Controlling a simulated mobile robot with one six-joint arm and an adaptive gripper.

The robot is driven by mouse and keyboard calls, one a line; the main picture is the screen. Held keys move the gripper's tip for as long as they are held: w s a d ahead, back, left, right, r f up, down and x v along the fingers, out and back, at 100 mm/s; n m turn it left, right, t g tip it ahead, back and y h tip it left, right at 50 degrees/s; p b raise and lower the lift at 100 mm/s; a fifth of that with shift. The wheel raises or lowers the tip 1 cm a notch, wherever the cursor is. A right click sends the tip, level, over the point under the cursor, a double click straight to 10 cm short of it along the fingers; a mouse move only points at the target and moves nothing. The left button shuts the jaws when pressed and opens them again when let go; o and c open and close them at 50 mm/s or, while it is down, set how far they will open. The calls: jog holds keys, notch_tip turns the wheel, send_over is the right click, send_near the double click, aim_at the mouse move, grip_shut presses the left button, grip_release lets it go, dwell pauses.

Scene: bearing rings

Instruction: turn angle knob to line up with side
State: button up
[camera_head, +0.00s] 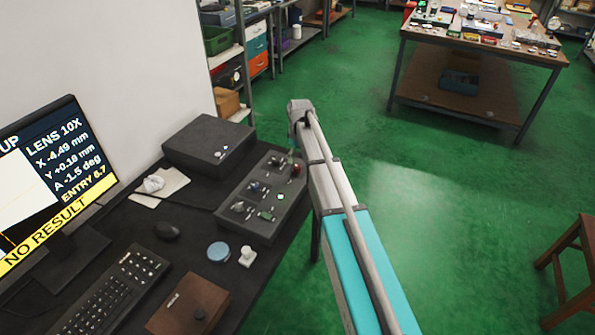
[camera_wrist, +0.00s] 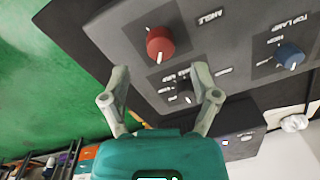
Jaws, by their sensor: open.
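The red angle knob (camera_wrist: 160,45) stands on the dark control panel (camera_wrist: 110,30) in the wrist view, with a white pointer mark and the word ANGLE beside it. My gripper (camera_wrist: 160,72) is open, with its two fingertips apart just below the red knob in the picture, not closed on it. In the head view the red knob (camera_head: 296,170) is small, near the far right of the control box (camera_head: 240,225), close to my arm's end. The monitor (camera_head: 40,180) reads A -1.5 deg and NO RESULT; part of its picture is cut off at the left.
A blue top-lamp knob (camera_wrist: 290,56) is right of the red one, and a small black control (camera_wrist: 182,90) shows between my fingers.

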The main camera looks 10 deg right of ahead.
aim_at(297, 166)
jog(key=shift+a+f+b, duration=0.1)
jog(key=shift+f+b, duration=1.75)
jog(key=shift+f, duration=0.3)
grip_shut()
